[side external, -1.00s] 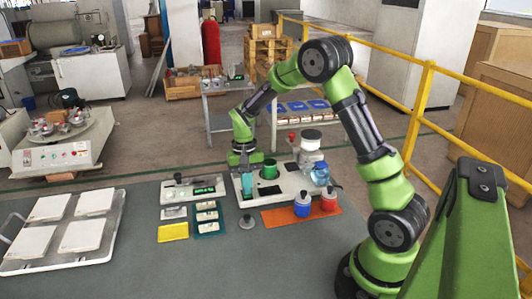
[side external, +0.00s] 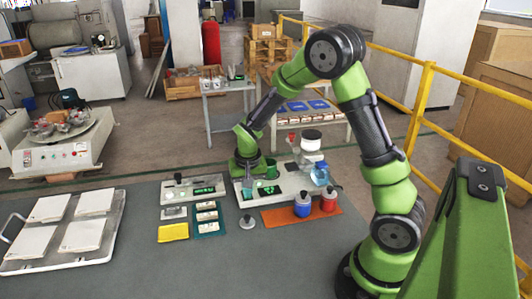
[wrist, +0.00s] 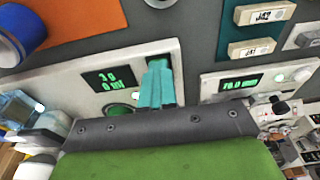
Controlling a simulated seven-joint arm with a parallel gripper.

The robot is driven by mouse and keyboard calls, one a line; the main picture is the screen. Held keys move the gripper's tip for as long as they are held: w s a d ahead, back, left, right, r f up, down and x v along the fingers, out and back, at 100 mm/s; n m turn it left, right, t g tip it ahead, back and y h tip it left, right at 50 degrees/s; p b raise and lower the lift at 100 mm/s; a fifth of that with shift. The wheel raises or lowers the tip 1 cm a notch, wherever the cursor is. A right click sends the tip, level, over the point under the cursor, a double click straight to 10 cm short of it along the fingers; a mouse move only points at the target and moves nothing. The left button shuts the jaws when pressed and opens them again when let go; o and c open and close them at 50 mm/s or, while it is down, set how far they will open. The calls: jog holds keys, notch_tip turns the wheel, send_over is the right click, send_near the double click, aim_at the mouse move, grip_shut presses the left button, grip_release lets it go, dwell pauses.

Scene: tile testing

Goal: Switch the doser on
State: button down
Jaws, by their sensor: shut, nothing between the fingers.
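The doser (side external: 289,186) is a long white unit with a dark display, a green cup (side external: 272,172) and a clear jar with a white lid (side external: 311,140) behind. In the wrist view the doser's panel (wrist: 60,75) has a lit display (wrist: 103,80) reading about "20" and "0 ml", with a small white round button (wrist: 137,96) beside it. My gripper (side external: 248,181) has teal fingers that are closed together and empty. In the wrist view my gripper (wrist: 158,68) points over the doser's left end, at a green lit patch (wrist: 161,60). Whether the fingertips touch it I cannot tell.
Left of the doser stands another white unit (side external: 178,190) with a green-lit display. White tiles lie in a tray (side external: 113,212) at left.

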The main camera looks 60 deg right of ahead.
jog(key=shift+d+f, duration=0.1)
jog(key=shift+f, duration=0.35)
jog(key=shift+w+d+r, duration=0.3)
jog(key=shift+w+d, duration=0.25)
jog(key=shift+d, duration=0.2)
notch_tip(320, 180, up, 13)
jog(key=s+a, duration=0.2)
jog(key=a, duration=0.1)
jog(key=s+a+r+n+t+y, duration=0.1)
jog(key=s+a+r+n+t, duration=0.1)
jog(key=s+a, duration=0.4)
jog(key=s+a+r+n+t+y, duration=0.2)
jog(key=s+a+r, duration=0.3)
jog(key=s, duration=0.3)
jog(key=shift+s+a+r+n+t, duration=0.4)
jog(key=shift+r+n+t, duration=0.15)
jog(key=shift+t, duration=0.35)
